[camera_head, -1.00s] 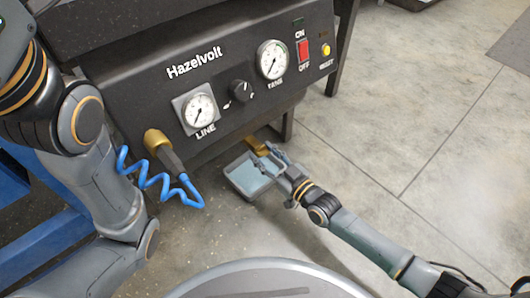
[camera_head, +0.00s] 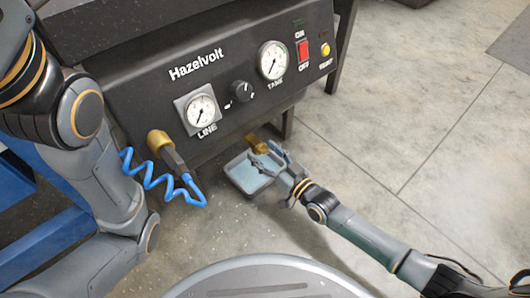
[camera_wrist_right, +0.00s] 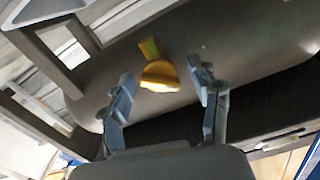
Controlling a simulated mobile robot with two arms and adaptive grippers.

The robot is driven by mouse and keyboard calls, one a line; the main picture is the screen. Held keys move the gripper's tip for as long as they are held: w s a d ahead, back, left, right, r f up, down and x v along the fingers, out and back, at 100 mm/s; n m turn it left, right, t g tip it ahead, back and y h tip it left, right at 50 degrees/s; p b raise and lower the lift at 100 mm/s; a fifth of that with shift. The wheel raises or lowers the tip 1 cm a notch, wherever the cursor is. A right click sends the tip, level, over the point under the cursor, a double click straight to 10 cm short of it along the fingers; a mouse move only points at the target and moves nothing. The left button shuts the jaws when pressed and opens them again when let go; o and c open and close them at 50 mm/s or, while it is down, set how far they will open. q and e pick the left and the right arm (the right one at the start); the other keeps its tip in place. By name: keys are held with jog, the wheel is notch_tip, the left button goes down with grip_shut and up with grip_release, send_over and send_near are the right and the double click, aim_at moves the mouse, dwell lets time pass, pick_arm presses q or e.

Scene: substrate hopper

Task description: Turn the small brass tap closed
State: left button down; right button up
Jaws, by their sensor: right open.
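The small brass tap (camera_head: 257,144) sticks out under the lower front edge of the dark Hazelvolt machine, above a shallow tray. My right gripper (camera_head: 269,155) is open beside the tap, its fingers pointing at it. In the right wrist view the tap (camera_wrist_right: 159,76) shows as a yellow-brass body with a lever, between the two spread blue-grey fingertips (camera_wrist_right: 163,79). There is a visible gap on both sides, and I cannot see contact. My left arm is in the head view, but its gripper is not.
The grey tray (camera_head: 237,183) with a light-blue inside is on the floor just below my right gripper. A coiled blue hose (camera_head: 160,186) hangs from a brass fitting (camera_head: 157,140) at left. The machine's leg (camera_head: 288,124) stands behind the tap. Floor at right is clear.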

jog(key=shift+s+d, duration=0.1)
jog(key=v, duration=1.1)
jog(key=shift+s+d, duration=0.2)
jog(key=shift+s, duration=0.15)
jog(key=shift+w+r, duration=0.1)
